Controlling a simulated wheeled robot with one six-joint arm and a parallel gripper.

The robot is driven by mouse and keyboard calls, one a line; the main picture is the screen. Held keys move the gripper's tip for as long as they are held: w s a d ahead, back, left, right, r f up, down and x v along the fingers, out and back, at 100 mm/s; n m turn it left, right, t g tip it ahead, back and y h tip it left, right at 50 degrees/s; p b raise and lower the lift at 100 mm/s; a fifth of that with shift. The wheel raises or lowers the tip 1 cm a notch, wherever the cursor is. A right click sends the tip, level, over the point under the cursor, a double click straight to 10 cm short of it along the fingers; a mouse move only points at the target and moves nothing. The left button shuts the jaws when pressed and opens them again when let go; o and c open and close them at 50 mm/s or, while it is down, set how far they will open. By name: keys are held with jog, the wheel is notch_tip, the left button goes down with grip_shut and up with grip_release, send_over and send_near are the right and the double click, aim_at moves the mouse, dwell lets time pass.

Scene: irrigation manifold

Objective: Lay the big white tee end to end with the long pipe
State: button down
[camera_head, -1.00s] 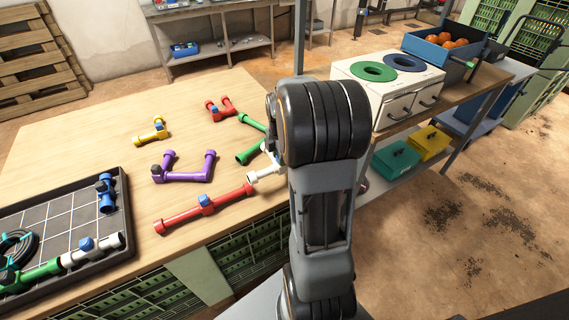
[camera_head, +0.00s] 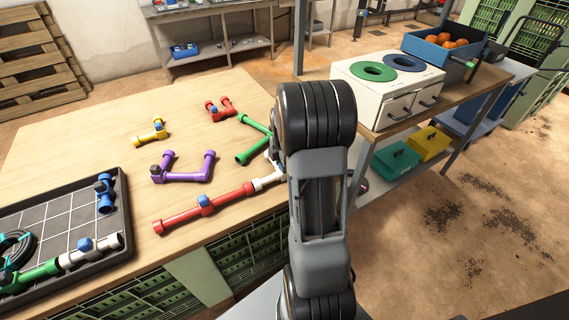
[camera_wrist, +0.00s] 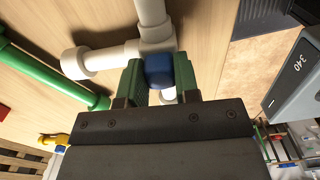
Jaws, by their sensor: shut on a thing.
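The big white tee (camera_head: 266,182) lies at the right edge of the wooden table in the head view, partly hidden behind my arm. In the wrist view the tee (camera_wrist: 110,58) has white branches and a blue part (camera_wrist: 159,71) between my fingers. My gripper (camera_wrist: 158,78) is shut on the tee at that blue part. The long red pipe (camera_head: 228,196) with a blue fitting lies on the table to the left of the tee. The tee's left end sits at the pipe's right end, roughly in line with it; I cannot tell whether they touch.
A green piece (camera_head: 250,152) lies close behind the tee. A purple U-shaped piece (camera_head: 186,177), a yellow piece (camera_head: 150,134) and a red piece (camera_head: 221,113) lie farther back. A black tray (camera_head: 122,205) with fittings is at left. A white bin box (camera_head: 352,90) stands right.

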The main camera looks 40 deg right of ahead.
jog(key=shift+f, duration=0.2)
jog(key=c, duration=0.8)
grip_release()
jog(key=shift+r, duration=0.1)
jog(key=shift+c, duration=0.2)
notch_tip(320, 180, up, 12)
jog(key=p, duration=0.1)
jog(key=s+a+m+t, duration=0.1)
jog(key=s+a+m, duration=0.5)
jog(key=a+m, duration=0.2)
jog(key=s+a+r+m+t, duration=0.1)
jog(key=s+a+m, duration=0.5)
jog(key=a, duration=0.6)
jog(key=shift+a+m+t, duration=0.3)
jog(key=shift+m+t, duration=0.2)
jog(key=shift+m, duration=0.7)
jog(key=shift+r, duration=0.1)
